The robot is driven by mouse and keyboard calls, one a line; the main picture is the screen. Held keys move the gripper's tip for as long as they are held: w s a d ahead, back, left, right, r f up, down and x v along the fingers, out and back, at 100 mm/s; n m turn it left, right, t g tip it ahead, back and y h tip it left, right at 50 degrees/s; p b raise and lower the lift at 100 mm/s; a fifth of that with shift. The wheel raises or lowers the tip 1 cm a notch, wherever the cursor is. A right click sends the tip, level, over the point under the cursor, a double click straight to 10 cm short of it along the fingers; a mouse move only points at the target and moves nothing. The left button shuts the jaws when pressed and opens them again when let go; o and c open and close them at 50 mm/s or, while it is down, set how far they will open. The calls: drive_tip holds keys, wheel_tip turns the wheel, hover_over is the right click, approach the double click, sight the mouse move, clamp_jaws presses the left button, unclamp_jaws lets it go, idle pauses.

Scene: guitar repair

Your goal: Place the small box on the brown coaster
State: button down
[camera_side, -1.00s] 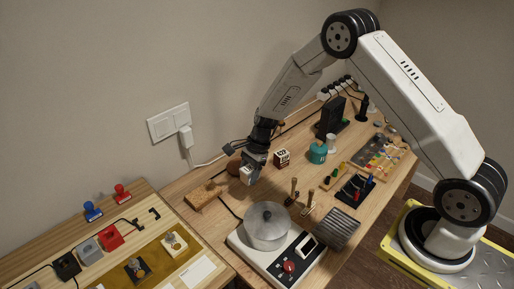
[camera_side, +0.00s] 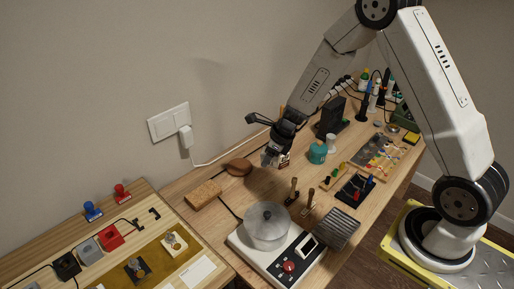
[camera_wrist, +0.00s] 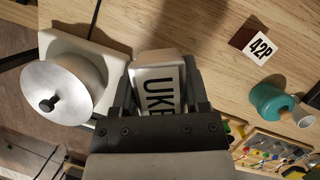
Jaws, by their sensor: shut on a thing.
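My gripper (camera_side: 271,157) is shut on a small box with a white face and dark letters reading "UKE". The box (camera_wrist: 156,84) shows between the two fingers in the wrist view, its lower part hidden by the gripper body. In the side view the gripper holds it above the table, to the right of the coaster. The round brown coaster (camera_side: 238,167) lies on the table near the wall, bare and apart from the gripper. I cannot make out the coaster in the wrist view.
A dark red-brown box with a "42P" label (camera_wrist: 259,46) stands close by, mostly hidden behind my gripper in the side view. A cork-like block (camera_side: 203,194) lies left of the coaster. A pot (camera_side: 266,224) stands on a hot plate in front. A teal container (camera_side: 317,153) stands right.

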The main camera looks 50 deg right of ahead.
drive_tip(key=shift+s+d+r+m, duration=0.2)
drive_tip(key=shift+d+m, duration=0.15)
drive_tip(key=shift+m, duration=0.25)
drive_tip(key=w+f, duration=0.4)
drive_tip(key=w, duration=0.5)
approach(240, 169)
drive_tip(key=shift+w+a+f, duration=0.45)
drive_tip(key=shift+a+f, duration=0.15)
drive_tip(key=shift+a, duration=0.1)
drive_tip(key=shift+w+d+f, duration=0.1)
drive_tip(key=shift+w+f, duration=0.45)
drive_tip(key=shift+f, duration=0.05)
drive_tip(key=shift+w+f, duration=0.1)
drive_tip(key=shift+f, duration=0.05)
drive_tip(key=shift+w+f, duration=0.1)
drive_tip(key=shift+f, duration=1.5)
drive_tip(key=shift+f, duration=0.15)
